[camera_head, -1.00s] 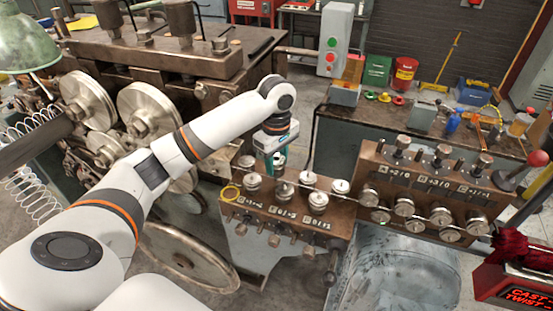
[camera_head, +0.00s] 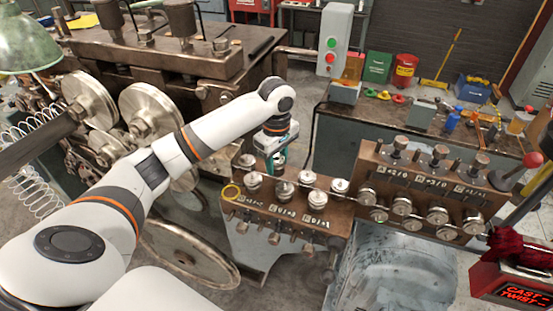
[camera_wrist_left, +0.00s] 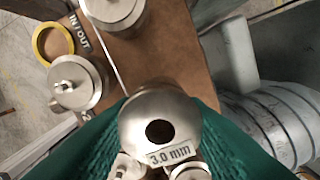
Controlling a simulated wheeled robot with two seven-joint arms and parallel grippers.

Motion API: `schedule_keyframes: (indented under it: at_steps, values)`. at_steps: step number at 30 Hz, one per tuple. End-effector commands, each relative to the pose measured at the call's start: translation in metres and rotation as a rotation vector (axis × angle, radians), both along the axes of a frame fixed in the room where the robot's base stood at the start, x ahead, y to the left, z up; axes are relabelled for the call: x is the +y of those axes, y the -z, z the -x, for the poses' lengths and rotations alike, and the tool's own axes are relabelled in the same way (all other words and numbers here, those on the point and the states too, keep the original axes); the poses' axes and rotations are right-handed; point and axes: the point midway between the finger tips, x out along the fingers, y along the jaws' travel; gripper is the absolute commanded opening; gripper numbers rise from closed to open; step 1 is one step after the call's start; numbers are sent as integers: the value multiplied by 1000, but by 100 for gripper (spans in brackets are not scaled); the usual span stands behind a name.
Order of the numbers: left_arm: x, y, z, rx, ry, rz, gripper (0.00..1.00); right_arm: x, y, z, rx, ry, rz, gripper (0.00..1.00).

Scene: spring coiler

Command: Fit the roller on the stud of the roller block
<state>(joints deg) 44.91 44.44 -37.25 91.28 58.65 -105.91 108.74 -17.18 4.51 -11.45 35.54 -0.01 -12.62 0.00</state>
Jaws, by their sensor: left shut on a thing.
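My left gripper (camera_head: 277,162) has teal fingers, seen close up in the left wrist view (camera_wrist_left: 160,130). It is shut on a steel roller (camera_wrist_left: 160,122), round with a dark centre hole. The gripper is just above the back edge of the brown roller block (camera_head: 262,207), which also shows in the left wrist view (camera_wrist_left: 150,50). Several steel rollers (camera_head: 285,190) sit on this block. The held roller and fingers hide what is directly under them, so I cannot see a bare stud. A "3.0 mm" label (camera_wrist_left: 170,155) shows against the roller's lower edge. My right gripper is not in view.
A thin wire (camera_wrist_left: 102,52) runs past the rollers. A yellow ring (camera_head: 231,191) is at the block's left end. A second roller block (camera_head: 425,190) stands to the right. Large wheels (camera_head: 150,110) of the machine are to the left.

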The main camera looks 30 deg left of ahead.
Motion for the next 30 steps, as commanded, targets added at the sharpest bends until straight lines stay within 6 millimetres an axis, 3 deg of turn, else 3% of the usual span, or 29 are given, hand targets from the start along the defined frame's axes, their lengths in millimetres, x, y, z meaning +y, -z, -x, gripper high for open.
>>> schedule_keyframes:
  at_steps: [30]
  values:
    - [0, 24, 0, -1, 0, 0, 3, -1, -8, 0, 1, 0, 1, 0]
